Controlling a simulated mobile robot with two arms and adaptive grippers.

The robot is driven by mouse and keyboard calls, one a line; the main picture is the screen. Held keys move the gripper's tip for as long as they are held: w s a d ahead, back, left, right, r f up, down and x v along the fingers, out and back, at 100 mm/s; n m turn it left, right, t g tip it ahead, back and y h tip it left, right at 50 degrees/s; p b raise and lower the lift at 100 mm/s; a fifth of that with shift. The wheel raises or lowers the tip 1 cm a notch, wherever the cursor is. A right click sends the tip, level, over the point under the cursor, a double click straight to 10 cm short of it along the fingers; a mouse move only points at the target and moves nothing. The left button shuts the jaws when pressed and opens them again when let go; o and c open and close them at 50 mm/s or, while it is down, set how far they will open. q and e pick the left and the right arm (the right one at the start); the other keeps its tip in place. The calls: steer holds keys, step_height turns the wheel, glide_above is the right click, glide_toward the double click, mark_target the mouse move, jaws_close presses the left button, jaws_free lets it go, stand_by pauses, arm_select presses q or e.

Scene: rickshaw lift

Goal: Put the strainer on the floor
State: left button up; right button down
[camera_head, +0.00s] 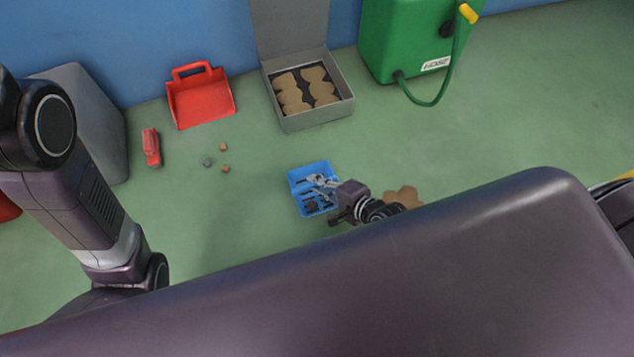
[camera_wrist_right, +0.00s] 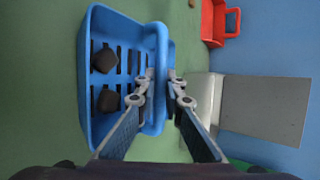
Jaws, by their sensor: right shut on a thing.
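An open grey box (camera_head: 315,119) with brown pieces stands by the blue wall. A red dustpan (camera_head: 200,100), a red object (camera_head: 151,147) and small lumps (camera_head: 225,169) lie left. A green tank (camera_head: 400,45) with a hose stands at the right. The floor (camera_head: 530,110) at right is clear.

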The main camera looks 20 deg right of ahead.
steer(key=shift+f, duration=0.2)
steer(key=c, duration=2)
jaws_free()
steer(key=shift+c, duration=0.2)
steer(key=shift+r, duration=0.1)
